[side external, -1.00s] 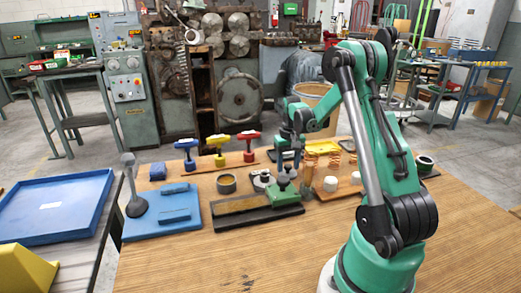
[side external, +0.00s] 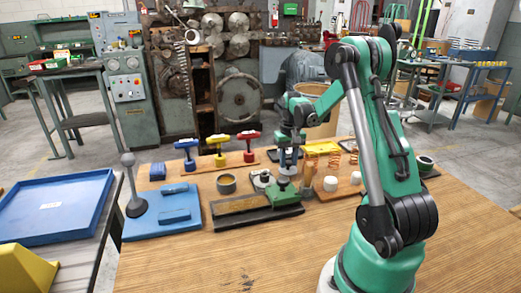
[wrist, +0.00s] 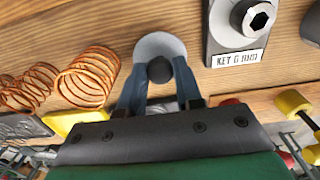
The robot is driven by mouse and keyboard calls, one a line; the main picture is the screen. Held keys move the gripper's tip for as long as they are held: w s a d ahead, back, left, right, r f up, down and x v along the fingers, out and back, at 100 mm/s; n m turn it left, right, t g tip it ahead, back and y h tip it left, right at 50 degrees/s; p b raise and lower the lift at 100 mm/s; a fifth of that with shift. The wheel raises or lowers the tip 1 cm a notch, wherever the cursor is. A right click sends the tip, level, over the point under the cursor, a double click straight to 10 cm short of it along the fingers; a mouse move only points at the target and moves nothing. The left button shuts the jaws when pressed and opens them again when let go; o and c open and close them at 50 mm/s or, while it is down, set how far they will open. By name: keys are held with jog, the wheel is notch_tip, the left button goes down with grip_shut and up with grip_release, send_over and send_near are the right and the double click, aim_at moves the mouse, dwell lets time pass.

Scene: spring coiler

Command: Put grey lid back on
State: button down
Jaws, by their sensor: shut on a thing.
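The grey lid is a pale round disc (wrist: 176,43) with a dark round knob (wrist: 160,69), seen in the wrist view. My gripper (wrist: 160,75) has its two blue-grey fingers closed on the knob from both sides. In the side view my gripper (side external: 286,165) points down over the middle of the wooden bench, behind the green block. The lid is too small to make out surely there.
A grey plate with a hex piece (wrist: 255,18) lies beside the lid. Copper springs (wrist: 88,75) stand on the other side. The green block on a dark base (side external: 285,195), a blue plate (side external: 165,222) and coloured T-handles (side external: 218,150) crowd the bench. Its front is clear.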

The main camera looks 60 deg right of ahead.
notch_tip(320, 180, up, 12)
jog(key=r, duration=0.1)
jog(key=w+a+n, duration=0.6)
jog(key=w+a, duration=0.5)
jog(key=a, duration=0.1)
jog(key=shift+w+a+f, duration=0.1)
jog(key=shift+a+f, duration=0.1)
jog(key=shift+f, duration=1.55)
jog(key=shift+w+a+f, duration=0.15)
jog(key=shift+f, duration=1.6)
jog(key=shift+w+a+f, duration=0.1)
jog(key=shift+a+f, duration=0.1)
jog(key=shift+f, duration=1.55)
jog(key=shift+f, duration=0.5)
jog(key=shift+c, duration=0.9)
grip_release()
